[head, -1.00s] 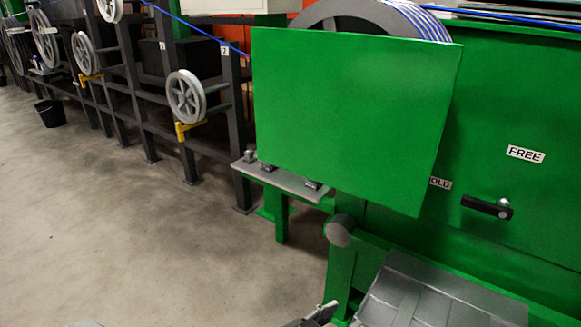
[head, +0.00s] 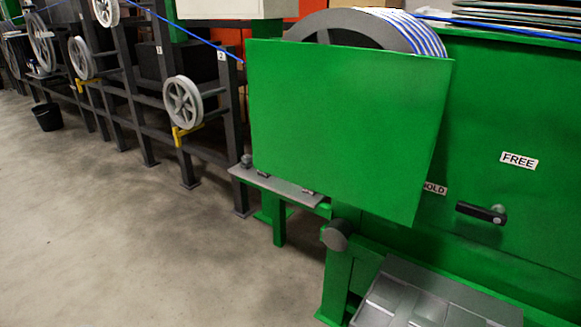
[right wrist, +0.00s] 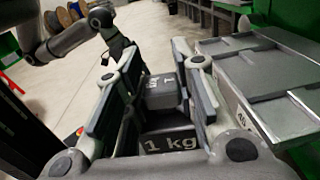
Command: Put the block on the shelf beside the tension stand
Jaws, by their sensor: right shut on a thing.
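In the right wrist view my right gripper (right wrist: 160,62) is shut on a dark grey block (right wrist: 168,143) marked "1 kg". Its two finger pads stand on either side of the block. My left arm shows at the upper left of that view, with its dark gripper (right wrist: 116,52) too small to read. Neither gripper shows in the head view. There, a grey shelf plate (head: 262,184) on green legs sticks out left of the green machine, partly behind a large green panel (head: 345,130). Small dark fittings sit on the plate. I cannot tell which part is the tension stand.
A grey tray (head: 435,297) is at the lower right, and also shows right of the gripper in the right wrist view (right wrist: 262,85). A black handle (head: 480,212) sits below a "FREE" label. Dark frames with wheels (head: 183,102) stand behind. Floor at left is clear, except a black bucket (head: 47,116).

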